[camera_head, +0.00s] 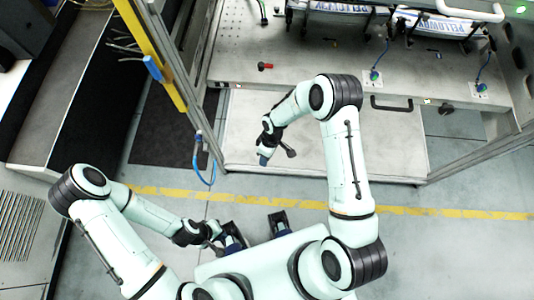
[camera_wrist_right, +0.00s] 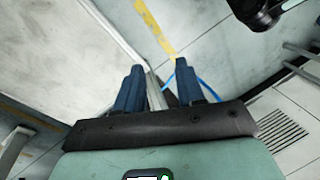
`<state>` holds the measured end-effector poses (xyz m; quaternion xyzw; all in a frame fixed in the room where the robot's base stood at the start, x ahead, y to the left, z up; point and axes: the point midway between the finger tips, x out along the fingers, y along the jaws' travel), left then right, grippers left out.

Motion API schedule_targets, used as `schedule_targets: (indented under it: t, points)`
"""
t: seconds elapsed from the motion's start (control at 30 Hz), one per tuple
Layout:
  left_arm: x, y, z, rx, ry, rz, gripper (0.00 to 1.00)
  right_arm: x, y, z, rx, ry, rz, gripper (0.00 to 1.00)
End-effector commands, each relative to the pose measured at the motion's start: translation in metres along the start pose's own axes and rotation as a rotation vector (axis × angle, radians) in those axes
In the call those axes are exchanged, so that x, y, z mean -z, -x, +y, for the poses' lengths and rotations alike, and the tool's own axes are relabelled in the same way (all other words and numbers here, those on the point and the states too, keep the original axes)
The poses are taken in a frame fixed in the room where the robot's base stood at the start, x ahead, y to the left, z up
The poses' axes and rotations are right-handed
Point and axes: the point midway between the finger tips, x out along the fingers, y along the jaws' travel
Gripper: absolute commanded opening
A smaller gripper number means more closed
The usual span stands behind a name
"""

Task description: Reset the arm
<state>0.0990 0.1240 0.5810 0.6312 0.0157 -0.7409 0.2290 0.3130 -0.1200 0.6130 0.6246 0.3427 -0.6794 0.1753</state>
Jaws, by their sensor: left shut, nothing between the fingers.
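My left gripper (camera_head: 233,242) is low in the head view, close to my own base, and is shut with nothing held. My right gripper (camera_head: 264,159) hangs in front of the machine's lower cabinet in the head view. In the right wrist view its two blue fingers (camera_wrist_right: 160,70) stand apart with nothing between them, so it is open and empty. Both arms are bent at the elbow.
The grey machine table (camera_head: 235,72) with a red-and-black knob (camera_head: 265,66) is at the top. A yellow-edged post (camera_head: 160,55) and a hanging blue cable (camera_head: 205,180) stand left of my right gripper. Clear floor with a yellow line (camera_head: 440,212) lies in front.

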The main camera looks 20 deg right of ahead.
Motion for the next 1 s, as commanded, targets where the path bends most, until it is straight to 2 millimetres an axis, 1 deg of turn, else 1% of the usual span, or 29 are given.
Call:
schedule_targets:
  t: [0.37, 0.47, 0.57, 0.67, 0.7, 0.8, 0.9, 1.0]
  points:
    - [0.000, 0.000, 0.000, 0.000, 0.000, 0.000, 0.00, 0.000, 0.000, 0.000, 0.000, 0.002, -0.001, 0.38]
    - [0.000, 0.001, 0.000, 0.000, 0.000, 0.000, 0.00, -0.005, -0.004, -0.004, 0.009, -0.026, 0.004, 0.38]
    - [0.001, 0.005, 0.002, -0.001, -0.001, 0.002, 0.00, -0.025, -0.017, -0.022, 0.048, -0.151, 0.028, 0.38]
    - [0.003, 0.012, 0.005, -0.002, -0.002, 0.005, 0.00, -0.057, -0.033, -0.052, 0.099, -0.383, 0.063, 0.38]
    - [0.003, 0.015, 0.006, -0.002, -0.003, 0.007, 0.00, -0.071, -0.037, -0.065, 0.115, -0.488, 0.075, 0.38]
    - [0.005, 0.021, 0.009, -0.003, -0.004, 0.010, 0.00, -0.103, -0.041, -0.094, 0.136, -0.738, 0.093, 0.38]
    - [0.006, 0.025, 0.011, -0.004, -0.004, 0.012, 0.00, -0.129, -0.039, -0.116, 0.136, -0.933, 0.098, 0.38]
    - [0.007, 0.026, 0.012, -0.005, -0.005, 0.013, 0.00, -0.144, -0.036, -0.128, 0.128, -1.049, 0.099, 0.38]
